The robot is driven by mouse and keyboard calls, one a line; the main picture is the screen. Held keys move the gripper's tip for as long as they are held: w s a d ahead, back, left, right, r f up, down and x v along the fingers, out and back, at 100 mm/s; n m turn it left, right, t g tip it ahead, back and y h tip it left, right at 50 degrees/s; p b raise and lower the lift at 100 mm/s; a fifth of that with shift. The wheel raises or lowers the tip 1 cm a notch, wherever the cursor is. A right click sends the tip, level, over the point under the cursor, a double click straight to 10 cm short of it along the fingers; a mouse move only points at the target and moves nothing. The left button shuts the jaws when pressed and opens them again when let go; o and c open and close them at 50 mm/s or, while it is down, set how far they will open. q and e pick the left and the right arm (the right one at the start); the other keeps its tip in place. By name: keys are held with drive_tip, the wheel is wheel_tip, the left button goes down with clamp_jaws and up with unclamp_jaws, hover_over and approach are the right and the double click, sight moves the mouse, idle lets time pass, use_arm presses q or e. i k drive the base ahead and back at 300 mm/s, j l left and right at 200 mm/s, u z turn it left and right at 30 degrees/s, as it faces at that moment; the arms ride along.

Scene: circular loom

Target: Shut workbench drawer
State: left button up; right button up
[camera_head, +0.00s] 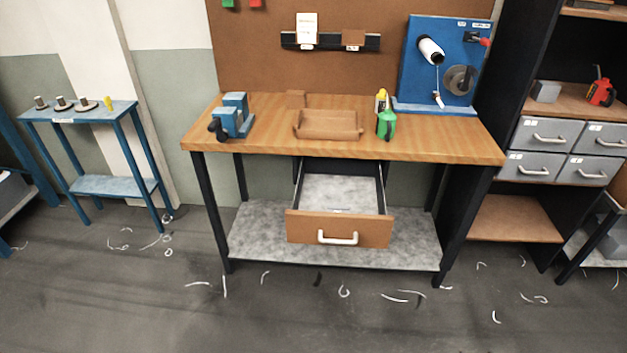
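The workbench (290,149) stands in the middle of the head view, with a wooden top and dark legs. Its drawer (297,228) is pulled well out below the top. The drawer has a brown front, a white handle (337,238) and a grey floor inside that looks mostly bare. Neither of my grippers is in view, and nothing touches the drawer.
On the bench top are a blue vise (232,119), a brown tray (328,134), a green bottle (386,125) and a blue winding panel (425,70). A blue side table (85,110) stands left and a drawer cabinet (545,133) right. The floor in front is open, with scattered scraps.

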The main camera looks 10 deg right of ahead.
sight(323, 182)
drive_tip(key=z, duration=0.55)
drive_tip(key=i, duration=1)
